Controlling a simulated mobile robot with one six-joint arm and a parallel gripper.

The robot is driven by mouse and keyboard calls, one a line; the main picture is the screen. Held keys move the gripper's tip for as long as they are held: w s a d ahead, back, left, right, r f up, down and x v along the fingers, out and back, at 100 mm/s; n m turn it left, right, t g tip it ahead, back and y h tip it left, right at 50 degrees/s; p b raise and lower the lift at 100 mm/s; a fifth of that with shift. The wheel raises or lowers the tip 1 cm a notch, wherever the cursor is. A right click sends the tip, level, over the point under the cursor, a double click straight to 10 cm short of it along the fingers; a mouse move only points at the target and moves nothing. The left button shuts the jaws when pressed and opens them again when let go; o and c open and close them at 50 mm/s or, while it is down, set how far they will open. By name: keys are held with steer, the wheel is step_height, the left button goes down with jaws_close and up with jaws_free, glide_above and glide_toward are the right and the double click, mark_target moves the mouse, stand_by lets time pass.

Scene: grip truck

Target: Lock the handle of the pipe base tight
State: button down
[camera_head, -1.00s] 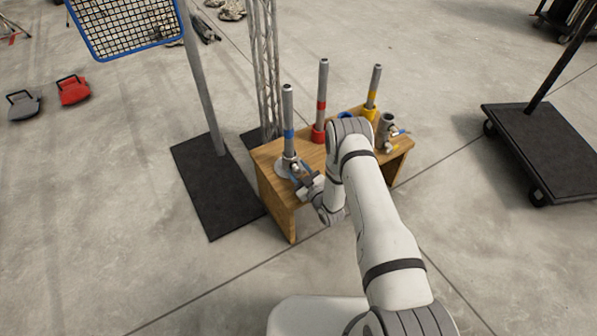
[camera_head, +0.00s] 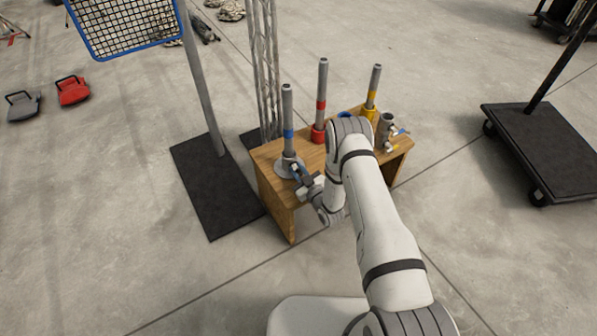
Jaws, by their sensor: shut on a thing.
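The pipe base (camera_head: 281,170) is a round grey flange on the left end of a wooden bench. A grey pipe with a blue band (camera_head: 288,118) stands upright in it. My gripper (camera_head: 298,176) is at the front right of this base, at the foot of the pipe, and is shut on the handle there. The handle is small and mostly hidden by the fingers, so its angle cannot be told.
The wooden bench (camera_head: 266,184) also carries a pipe with a red band (camera_head: 322,95), a pipe with a yellow band (camera_head: 373,88) and a short grey pipe socket (camera_head: 387,127). A black stand base (camera_head: 215,190) is left of the bench. A black cart (camera_head: 540,145) is at right.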

steer(key=m+b, duration=0.1)
steer(key=m, duration=0.2)
steer(key=shift+w+d+m, duration=0.1)
steer(key=shift+m, duration=0.2)
steer(key=shift+m+b, duration=0.55)
steer(key=shift+m, duration=0.95)
steer(key=c, duration=1.2)
jaws_free()
steer(key=p+v, duration=0.1)
steer(key=v, duration=0.7)
steer(key=shift+p, duration=0.4)
